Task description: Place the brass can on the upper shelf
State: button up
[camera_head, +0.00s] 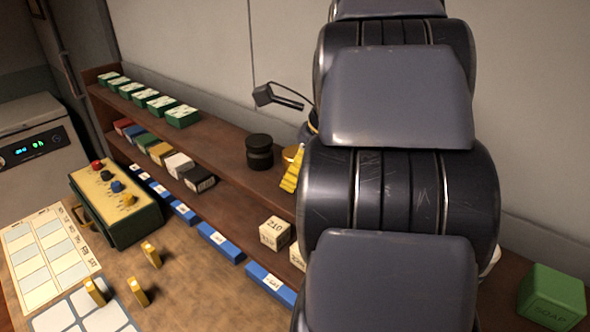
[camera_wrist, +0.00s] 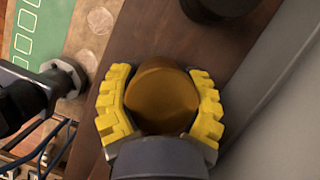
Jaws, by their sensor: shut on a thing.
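The brass can (camera_wrist: 163,105) is round and golden brown, seen from above in the wrist view. My gripper (camera_wrist: 162,80) is shut on it, with yellow ribbed fingers on both sides. In the head view only a sliver of the can (camera_head: 290,152) shows beside the yellow finger (camera_head: 292,172); my arm hides the rest. The upper shelf (camera_head: 220,138) is a long brown board along the wall. The can is over its right part, to the right of a black can (camera_head: 259,152). I cannot tell whether its base touches the board.
Several green boxes (camera_head: 183,116) stand at the shelf's left end. Coloured boxes (camera_head: 178,163) and a cream box (camera_head: 274,233) stand on the lower level. A control box (camera_head: 118,205) and small yellow blocks (camera_head: 152,255) are on the bench. A green soap block (camera_head: 552,296) sits right.

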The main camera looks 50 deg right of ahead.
jog(key=shift+f, duration=0.2)
jog(key=o, duration=1.1)
jog(key=v, duration=1.2)
jog(key=shift+r, duration=0.15)
